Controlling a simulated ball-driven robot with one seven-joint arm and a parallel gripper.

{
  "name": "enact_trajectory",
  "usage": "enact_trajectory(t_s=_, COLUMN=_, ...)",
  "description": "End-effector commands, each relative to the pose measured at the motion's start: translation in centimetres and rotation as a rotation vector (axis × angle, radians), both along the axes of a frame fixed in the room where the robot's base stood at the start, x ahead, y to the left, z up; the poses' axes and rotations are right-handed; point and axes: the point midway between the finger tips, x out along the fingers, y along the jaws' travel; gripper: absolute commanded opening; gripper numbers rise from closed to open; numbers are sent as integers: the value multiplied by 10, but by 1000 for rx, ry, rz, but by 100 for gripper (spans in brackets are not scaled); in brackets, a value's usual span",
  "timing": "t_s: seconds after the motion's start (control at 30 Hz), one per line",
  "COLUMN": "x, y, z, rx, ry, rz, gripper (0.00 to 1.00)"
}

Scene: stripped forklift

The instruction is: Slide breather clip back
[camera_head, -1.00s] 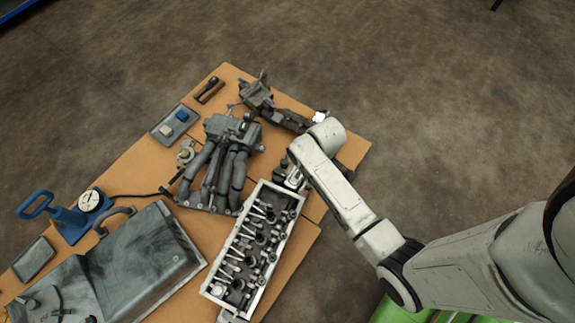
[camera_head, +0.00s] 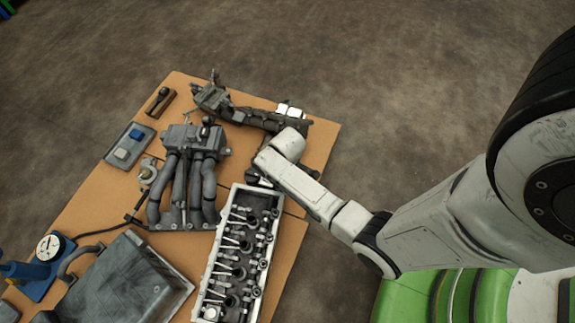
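I cannot make out a breather clip in this view; it is too small or hidden. The grey intake manifold (camera_head: 190,147) with its curved pipes lies on the cardboard-brown bench, left of my arm. The cylinder head (camera_head: 240,255), a pale-rimmed block with rows of rockers and springs, lies below it. A long dark engine part (camera_head: 240,112) lies along the far edge, with a small white piece (camera_head: 290,109) near its right end. My arm's white wrist end is over the bench between this part and the cylinder head.
A dark grey cover (camera_head: 130,280) and a blue pump with a gauge (camera_head: 48,248) are at lower left. Bare bench (camera_head: 285,250) shows right of the cylinder head.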

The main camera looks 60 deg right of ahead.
Motion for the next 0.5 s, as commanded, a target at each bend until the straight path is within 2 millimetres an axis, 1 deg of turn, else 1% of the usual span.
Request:
enact_trajectory(t_s=0.27, x=0, y=0, z=0, rx=0, ry=-1, rz=0, gripper=37)
enact_trajectory(t_s=0.5, x=0, y=0, z=0, rx=0, ry=0, rz=0, gripper=14)
